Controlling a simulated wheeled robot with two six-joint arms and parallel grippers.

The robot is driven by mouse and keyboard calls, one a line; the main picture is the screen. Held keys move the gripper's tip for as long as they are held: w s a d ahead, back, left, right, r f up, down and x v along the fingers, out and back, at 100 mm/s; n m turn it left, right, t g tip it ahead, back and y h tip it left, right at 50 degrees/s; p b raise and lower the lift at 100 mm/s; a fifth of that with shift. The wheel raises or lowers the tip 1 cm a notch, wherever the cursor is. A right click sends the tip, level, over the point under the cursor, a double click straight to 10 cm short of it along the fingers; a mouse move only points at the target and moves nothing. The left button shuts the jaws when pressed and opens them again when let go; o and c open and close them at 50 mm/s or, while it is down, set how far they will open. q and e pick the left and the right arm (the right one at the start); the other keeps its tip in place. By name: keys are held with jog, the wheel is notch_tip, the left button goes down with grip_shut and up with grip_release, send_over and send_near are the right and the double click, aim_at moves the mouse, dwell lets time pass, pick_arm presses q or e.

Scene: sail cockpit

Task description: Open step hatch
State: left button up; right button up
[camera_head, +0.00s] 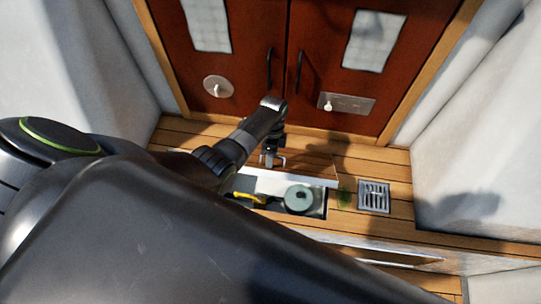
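The step hatch is in the wooden step, in the lower middle of the head view. Its opening shows a pale inside wall or lid face (265,180); I cannot tell which. A round grey-green object (299,198) and a yellow piece (247,197) are inside. My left gripper (272,160) points down at the back edge of the opening, close to the hatch. Its fingertips are small and dark, so their gap and any contact are unclear. My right gripper is out of view.
Red-brown double doors (240,70) with dark handles stand behind the step. A metal grate (374,196) is set in the wood to the right of the opening. White walls close in both sides. Bare planks (392,168) lie behind the grate.

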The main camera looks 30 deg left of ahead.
pick_arm(q)
jog(key=shift+s, duration=0.15)
jog(key=shift+r, duration=0.25)
jog(key=p+v, duration=0.2)
jog(key=v, duration=1.5)
jog(key=shift+f, duration=0.1)
